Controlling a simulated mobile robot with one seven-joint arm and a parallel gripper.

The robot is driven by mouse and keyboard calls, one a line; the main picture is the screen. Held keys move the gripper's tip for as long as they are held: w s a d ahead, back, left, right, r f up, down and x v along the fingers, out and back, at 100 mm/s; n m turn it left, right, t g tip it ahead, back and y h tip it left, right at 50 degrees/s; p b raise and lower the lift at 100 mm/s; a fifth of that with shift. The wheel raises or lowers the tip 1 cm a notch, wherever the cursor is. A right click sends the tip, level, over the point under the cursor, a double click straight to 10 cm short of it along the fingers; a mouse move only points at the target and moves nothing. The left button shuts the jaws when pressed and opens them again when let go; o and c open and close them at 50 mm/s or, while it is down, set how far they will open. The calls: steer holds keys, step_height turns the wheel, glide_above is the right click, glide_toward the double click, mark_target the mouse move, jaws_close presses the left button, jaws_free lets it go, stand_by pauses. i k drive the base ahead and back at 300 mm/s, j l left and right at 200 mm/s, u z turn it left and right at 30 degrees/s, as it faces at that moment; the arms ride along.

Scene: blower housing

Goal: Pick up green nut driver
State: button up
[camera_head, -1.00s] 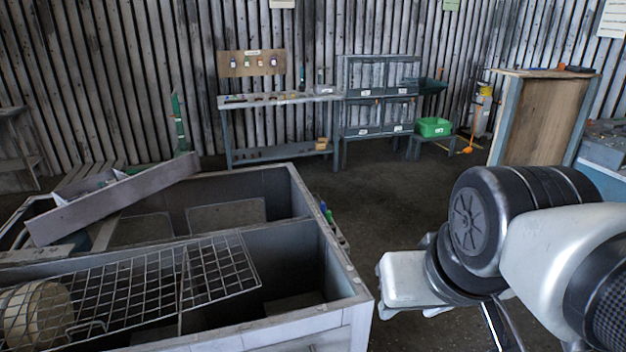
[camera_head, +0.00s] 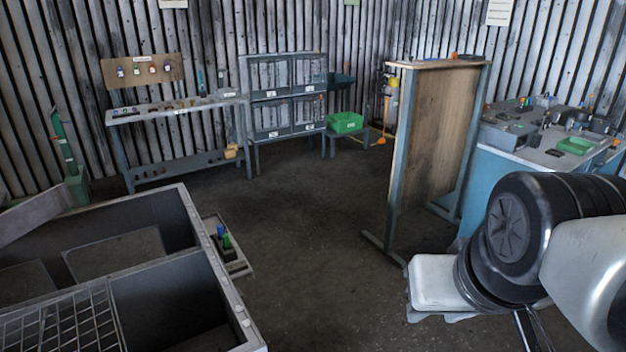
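A small green upright item (camera_head: 227,242) stands beside a blue one (camera_head: 220,230) in a low tray (camera_head: 240,268) just right of the large grey bin. It may be the green nut driver, but it is too small to tell. Other small coloured items, some green, lie on the blue workbench (camera_head: 495,165) at the right; I cannot make out a nut driver among them. My arm fills the lower right of the view, in front of the wooden panel and the workbench. My gripper's fingers are not visible.
A grey divided bin (camera_head: 208,245) with a wire grid (camera_head: 65,325) fills the lower left. A wooden panel stand (camera_head: 435,130) stands between the open floor and the workbench. A green crate (camera_head: 345,122), drawer rack and shelf bench line the back wall. The middle floor is clear.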

mark_target(225, 237)
steer(key=i+l+z, duration=0.5)
steer(key=l+z, duration=0.2)
steer(key=i+l+z, duration=0.1)
steer(key=i+z, duration=0.25)
steer(key=i+u, duration=0.65)
steer(key=u, duration=0.2)
steer(key=i+l+u, duration=0.25)
steer(key=u, duration=0.15)
steer(key=i+j+u, duration=0.15)
steer(key=i+u, duration=0.55)
steer(key=i, duration=0.15)
steer(key=i+u, duration=0.7)
steer(key=u, duration=0.15)
steer(key=i+l+u, duration=0.1)
steer(key=i+u, duration=0.2)
steer(key=u, duration=0.15)
steer(key=i+l+u, duration=0.25)
steer(key=u, duration=0.25)
steer(key=i+l+u, duration=0.1)
steer(key=i+u, duration=0.15)
steer(key=u, duration=0.15)
steer(key=i+l+u, duration=0.15)
steer(key=u, duration=0.25)
steer(key=i+l, duration=0.05)
